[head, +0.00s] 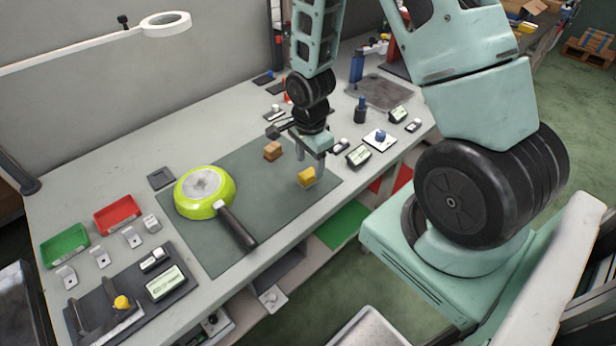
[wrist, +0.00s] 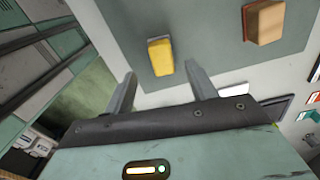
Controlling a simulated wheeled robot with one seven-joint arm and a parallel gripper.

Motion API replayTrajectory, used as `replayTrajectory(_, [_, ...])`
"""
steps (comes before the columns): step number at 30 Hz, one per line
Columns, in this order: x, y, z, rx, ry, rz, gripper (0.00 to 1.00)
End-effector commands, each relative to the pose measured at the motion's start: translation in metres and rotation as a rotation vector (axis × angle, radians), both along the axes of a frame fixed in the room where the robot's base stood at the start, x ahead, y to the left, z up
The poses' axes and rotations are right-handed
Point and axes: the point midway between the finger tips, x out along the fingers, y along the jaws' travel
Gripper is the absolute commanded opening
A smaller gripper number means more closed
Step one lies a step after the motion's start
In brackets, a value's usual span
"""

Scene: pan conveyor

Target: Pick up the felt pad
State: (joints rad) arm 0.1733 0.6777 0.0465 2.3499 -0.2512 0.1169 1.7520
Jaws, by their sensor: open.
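Two small blocks lie on the dark grey mat (head: 225,250), and I cannot tell for sure which is the felt pad. One is a yellow block (head: 307,176) with a pale edge; it also shows in the wrist view (wrist: 160,57). The other is a brown block (head: 273,151), farther back on the mat and at the upper right of the wrist view (wrist: 264,22). My gripper (head: 311,160) is open and empty, pointing down close above the yellow block. In the wrist view the yellow block shows just beyond and between the fingertips (wrist: 159,78), apart from them.
A lime-green pan (head: 226,195) lies upside down left of the blocks, its black handle towards the front. Red (head: 117,215) and green (head: 65,244) trays stand at the far left. Small devices and bottles stand right of the mat.

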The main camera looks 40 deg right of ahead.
Motion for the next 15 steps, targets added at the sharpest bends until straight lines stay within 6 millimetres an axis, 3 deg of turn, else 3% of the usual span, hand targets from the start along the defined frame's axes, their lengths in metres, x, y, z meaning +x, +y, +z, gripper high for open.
replayTrajectory(15, [0.004,0.003,-0.049,0.0,0.001,0.0,0.56])
